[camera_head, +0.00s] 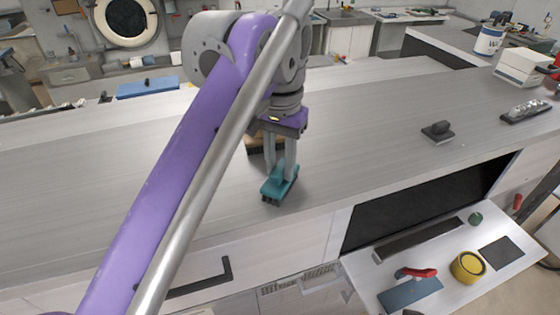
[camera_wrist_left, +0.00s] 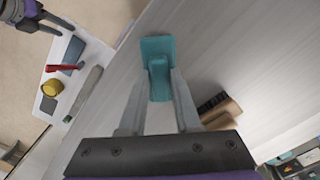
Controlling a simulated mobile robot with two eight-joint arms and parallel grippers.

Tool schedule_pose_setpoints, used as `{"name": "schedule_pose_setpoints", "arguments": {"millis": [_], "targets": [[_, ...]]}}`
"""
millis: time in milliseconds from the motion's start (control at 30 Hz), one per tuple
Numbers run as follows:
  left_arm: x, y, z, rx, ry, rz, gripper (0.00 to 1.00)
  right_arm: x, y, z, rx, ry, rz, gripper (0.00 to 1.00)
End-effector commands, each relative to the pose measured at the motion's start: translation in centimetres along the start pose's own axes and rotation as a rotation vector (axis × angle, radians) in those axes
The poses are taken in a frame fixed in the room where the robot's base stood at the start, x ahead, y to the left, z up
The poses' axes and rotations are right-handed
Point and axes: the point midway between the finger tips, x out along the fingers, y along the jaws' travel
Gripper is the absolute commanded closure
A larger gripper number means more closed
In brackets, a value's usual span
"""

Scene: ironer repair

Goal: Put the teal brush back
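The teal brush (camera_head: 279,184) is at the worktop's front part, bristles down. My left gripper (camera_head: 283,172) comes down on it from above, its two fingers closed on the brush's raised grip. In the left wrist view the teal brush (camera_wrist_left: 157,62) sits between the fingertips (camera_wrist_left: 160,78). I cannot tell whether the bristles touch the worktop. A brown brush with dark bristles (camera_head: 254,149) lies just behind the gripper, partly hidden by it; it also shows in the left wrist view (camera_wrist_left: 222,112).
The pale worktop (camera_head: 360,130) is mostly clear. A dark grey brush-like block (camera_head: 438,131) stands to the right. In front, a lower white shelf (camera_head: 450,250) holds a yellow roll (camera_head: 467,266), a red-handled tool (camera_head: 418,272) and a blue piece (camera_head: 410,293).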

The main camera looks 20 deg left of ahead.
Motion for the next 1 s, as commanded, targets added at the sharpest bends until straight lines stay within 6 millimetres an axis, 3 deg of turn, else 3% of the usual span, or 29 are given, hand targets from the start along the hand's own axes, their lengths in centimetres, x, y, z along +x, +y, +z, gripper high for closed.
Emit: {"name": "schedule_pose_setpoints", "arguments": {"millis": [33,133,533,1000], "targets": [[0.0,0.0,0.0,0.0,0.0,0.0,0.58,0.0,0.0,0.0,0.0,0.0,0.0,0.5],[-0.1,0.0,0.0,0.0,0.0,0.0,0.4,0.0,0.0,0.0,0.0,0.0,0.0,0.5],[-0.8,0.0,-0.1,0.0,0.001,0.0,0.39,-0.2,0.0,-0.3,0.0,0.003,0.0,0.5],[-9.6,0.0,-0.2,0.0,0.004,0.0,0.39,-2.1,0.0,-3.5,0.0,0.039,0.0,0.5]]}}
